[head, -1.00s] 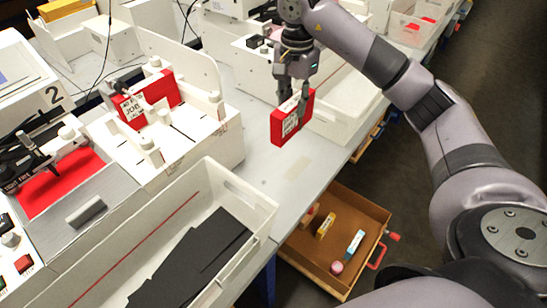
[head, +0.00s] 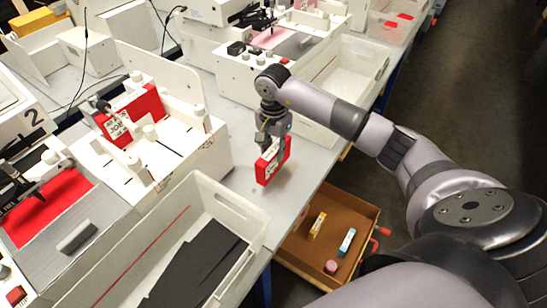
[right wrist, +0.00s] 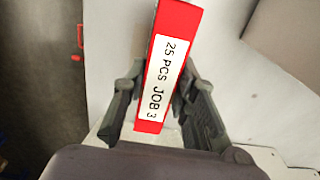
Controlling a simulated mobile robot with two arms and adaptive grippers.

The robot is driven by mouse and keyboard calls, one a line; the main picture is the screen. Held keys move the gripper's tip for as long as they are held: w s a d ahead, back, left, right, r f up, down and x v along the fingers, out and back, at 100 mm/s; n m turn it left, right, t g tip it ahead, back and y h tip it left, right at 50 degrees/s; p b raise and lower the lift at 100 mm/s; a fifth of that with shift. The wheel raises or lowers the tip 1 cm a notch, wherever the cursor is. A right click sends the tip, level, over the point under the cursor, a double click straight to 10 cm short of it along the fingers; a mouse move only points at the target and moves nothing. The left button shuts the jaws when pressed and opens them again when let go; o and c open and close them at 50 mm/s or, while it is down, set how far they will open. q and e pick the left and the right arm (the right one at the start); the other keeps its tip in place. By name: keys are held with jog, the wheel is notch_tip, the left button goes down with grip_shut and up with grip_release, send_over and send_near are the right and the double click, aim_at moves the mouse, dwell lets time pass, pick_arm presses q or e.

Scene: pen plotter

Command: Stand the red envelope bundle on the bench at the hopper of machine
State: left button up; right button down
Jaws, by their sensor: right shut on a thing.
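The red envelope bundle (head: 284,160) has a white label band. In the right wrist view the bundle (right wrist: 176,18) shows its narrow side, and the label reads "25 PCS JOB 3". My right gripper (head: 272,148) is shut on it from above, one finger on each side, also in the right wrist view (right wrist: 160,88). The bundle is upright, low over the grey bench (head: 234,180); I cannot tell whether it touches. A white hopper (head: 180,158) on the machine marked 2 stands left of it and holds another red bundle (head: 147,105). My left gripper is not in view.
A white bin (head: 190,208) with black sheets stands in front of the hopper. An open brown drawer (head: 325,255) with small items juts out below the bench edge. Another machine (head: 236,68) and a white tray (head: 355,68) stand behind. Bare bench surrounds the bundle.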

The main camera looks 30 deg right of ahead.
jog(key=shift+f, duration=0.3)
notch_tip(320, 180, down, 3)
jog(key=shift+f+p, duration=0.2)
jog(key=shift+p, duration=0.2)
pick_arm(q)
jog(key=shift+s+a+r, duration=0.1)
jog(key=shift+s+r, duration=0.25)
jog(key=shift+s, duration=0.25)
pick_arm(e)
jog(key=shift+f, duration=0.15)
jog(key=shift+f, duration=0.1)
jog(key=c, duration=1.3)
grip_release()
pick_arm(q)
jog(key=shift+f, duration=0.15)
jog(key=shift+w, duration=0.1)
